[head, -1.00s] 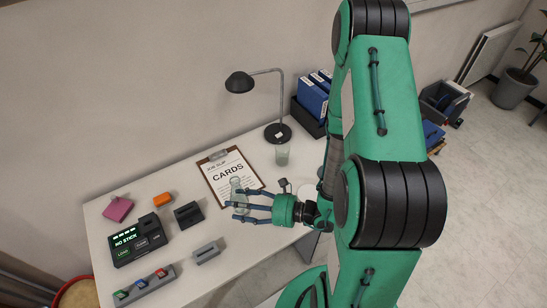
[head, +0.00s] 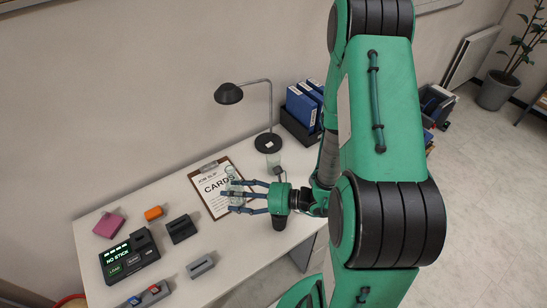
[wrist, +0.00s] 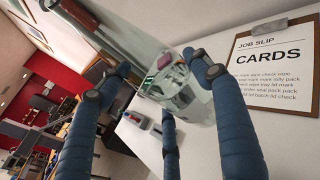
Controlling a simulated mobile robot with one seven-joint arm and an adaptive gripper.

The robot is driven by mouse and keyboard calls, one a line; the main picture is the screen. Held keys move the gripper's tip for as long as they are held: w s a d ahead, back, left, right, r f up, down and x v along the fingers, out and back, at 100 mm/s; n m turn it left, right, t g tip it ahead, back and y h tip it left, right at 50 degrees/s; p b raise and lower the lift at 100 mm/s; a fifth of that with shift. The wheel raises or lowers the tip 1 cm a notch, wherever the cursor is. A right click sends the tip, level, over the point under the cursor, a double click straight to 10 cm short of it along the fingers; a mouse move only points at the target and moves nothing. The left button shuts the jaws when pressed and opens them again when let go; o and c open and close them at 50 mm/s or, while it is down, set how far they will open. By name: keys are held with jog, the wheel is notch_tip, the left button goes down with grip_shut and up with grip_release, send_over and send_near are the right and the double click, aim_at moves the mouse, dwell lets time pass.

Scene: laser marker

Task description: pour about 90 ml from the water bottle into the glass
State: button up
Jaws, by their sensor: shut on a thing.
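The clear water bottle (head: 230,174) is between the blue fingers of my gripper (head: 242,196), in front of the clipboard in the head view. My gripper is shut on it. In the wrist view the bottle (wrist: 183,88) shows as clear glass with the fingers around it; its water level is hard to make out. The glass (head: 274,161) stands on the desk in front of the lamp base, up and right of the gripper and apart from the bottle. I cannot pick out the glass in the wrist view.
A clipboard headed CARDS (head: 211,200) lies on the desk behind the bottle. The desk lamp (head: 268,143) stands just behind the glass, with blue binders (head: 302,108) to its right. A dark "NO STICK" device (head: 128,259) and small blocks occupy the desk's left part.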

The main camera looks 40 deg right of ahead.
jog(key=w+d, duration=0.7)
jog(key=d, duration=0.5)
jog(key=w+d+p, duration=0.1)
jog(key=w+d, duration=0.6)
jog(key=d, duration=0.5)
jog(key=w+d, duration=0.7)
jog(key=d, duration=0.4)
notch_tip(320, 180, down, 12)
jog(key=shift+r+m, duration=0.2)
jog(key=shift+m, duration=0.1)
jog(key=shift+d, duration=0.1)
